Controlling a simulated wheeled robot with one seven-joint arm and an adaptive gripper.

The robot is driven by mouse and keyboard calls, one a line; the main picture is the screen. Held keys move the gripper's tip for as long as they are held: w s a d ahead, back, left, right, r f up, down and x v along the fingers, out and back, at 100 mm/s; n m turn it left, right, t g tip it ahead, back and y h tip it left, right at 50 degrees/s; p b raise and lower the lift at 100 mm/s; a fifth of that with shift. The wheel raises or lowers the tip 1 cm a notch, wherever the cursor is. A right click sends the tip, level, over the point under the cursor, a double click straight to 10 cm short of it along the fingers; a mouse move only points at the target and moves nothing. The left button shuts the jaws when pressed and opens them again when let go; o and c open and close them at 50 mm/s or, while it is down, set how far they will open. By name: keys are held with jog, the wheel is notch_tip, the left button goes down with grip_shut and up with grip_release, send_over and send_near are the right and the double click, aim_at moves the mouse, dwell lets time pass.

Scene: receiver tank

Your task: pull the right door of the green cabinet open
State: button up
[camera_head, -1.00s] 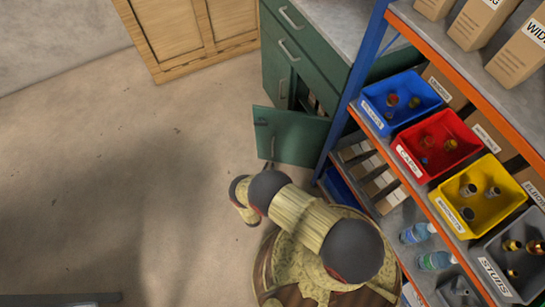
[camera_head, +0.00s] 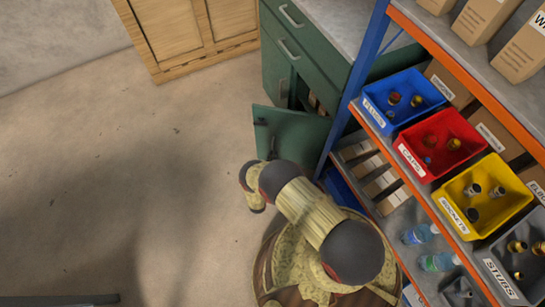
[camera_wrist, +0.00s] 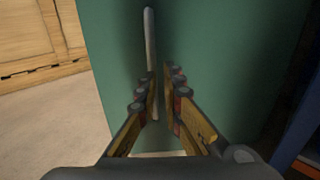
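The green cabinet (camera_head: 315,50) stands at the top centre of the head view. Its right door (camera_head: 300,135) is partly open, swung out toward me, with a dark gap and some contents showing behind it. In the wrist view the green door face (camera_wrist: 230,60) fills most of the picture. Its upright pale handle (camera_wrist: 150,45) runs down between my fingers, close to the left finger. My gripper (camera_wrist: 160,82) is at the handle with a gap still visible between its fingers. Whether a finger touches the handle I cannot tell.
A blue and orange shelf rack (camera_head: 345,120) stands close on the door's right, with coloured bins such as the blue bin (camera_head: 402,98). A wooden cabinet (camera_head: 185,35) stands at the back left. The floor (camera_head: 120,170) on the left is clear.

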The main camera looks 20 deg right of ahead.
grip_shut()
dwell(0.5)
jog(key=shift+o, duration=1)
grip_release()
jog(key=shift+s+a, duration=0.1)
jog(key=v, duration=1.1)
jog(key=shift+s+a, duration=0.2)
jog(key=shift+s, duration=0.15)
jog(key=shift+c, duration=0.5)
